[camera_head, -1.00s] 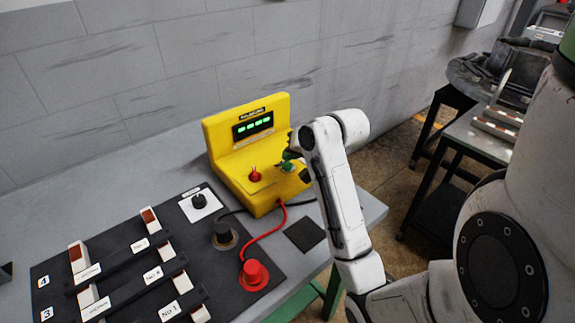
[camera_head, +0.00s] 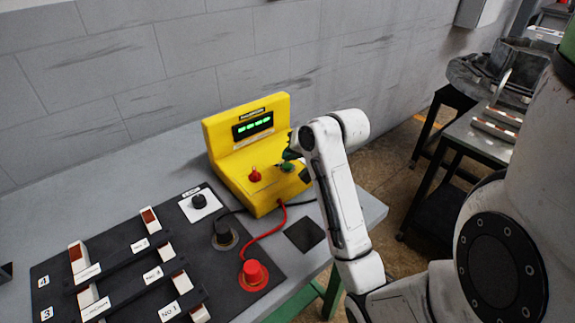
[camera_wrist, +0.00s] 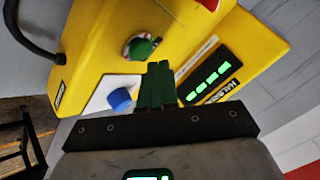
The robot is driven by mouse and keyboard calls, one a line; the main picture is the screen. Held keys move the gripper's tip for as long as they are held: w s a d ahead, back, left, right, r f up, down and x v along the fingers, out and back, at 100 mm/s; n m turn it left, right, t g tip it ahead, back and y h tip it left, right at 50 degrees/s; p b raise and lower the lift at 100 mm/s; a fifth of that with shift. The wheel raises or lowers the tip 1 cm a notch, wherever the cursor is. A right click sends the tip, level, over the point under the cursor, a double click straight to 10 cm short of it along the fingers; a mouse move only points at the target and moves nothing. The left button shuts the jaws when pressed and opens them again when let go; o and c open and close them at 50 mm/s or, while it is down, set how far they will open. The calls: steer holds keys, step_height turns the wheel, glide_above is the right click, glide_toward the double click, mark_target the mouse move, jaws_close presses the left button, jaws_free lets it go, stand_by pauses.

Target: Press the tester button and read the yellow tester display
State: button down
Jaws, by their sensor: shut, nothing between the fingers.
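The yellow tester (camera_head: 236,160) stands on the grey table, and it fills much of the wrist view (camera_wrist: 90,50). Its dark display (camera_head: 253,126) shows several lit green marks, which look like dashes in the wrist view (camera_wrist: 210,82). The green tester button (camera_head: 287,168) is on the sloping front, right of a red switch (camera_head: 255,174). It also shows in the wrist view (camera_wrist: 140,47). My gripper (camera_head: 291,153) is shut and empty, close to the button. In the wrist view its green fingertips (camera_wrist: 160,68) appear beside the button; I cannot tell whether they touch it.
A blue knob (camera_wrist: 121,97) on a white plate is near my fingers. A red cable (camera_head: 265,233) runs from the tester to a red terminal (camera_head: 253,273) on the black switch panel (camera_head: 225,285). The grey wall is behind; another bench (camera_head: 480,135) stands at right.

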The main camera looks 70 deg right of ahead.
mark_target(291, 167)
steer(key=shift+f, duration=0.1)
stand_by(0.3)
steer(key=shift+f, duration=0.3)
steer(key=shift+f, duration=0.4)
stand_by(0.8)
steer(key=shift+r+p, duration=0.1)
steer(key=shift+p, duration=0.2)
steer(key=shift+r+p, duration=0.75)
steer(key=shift+p, duration=0.25)
step_height(291, 167, up, 5)
steer(key=p, duration=0.5)
steer(key=shift+p, duration=0.35)
steer(key=shift+s+f, duration=0.1)
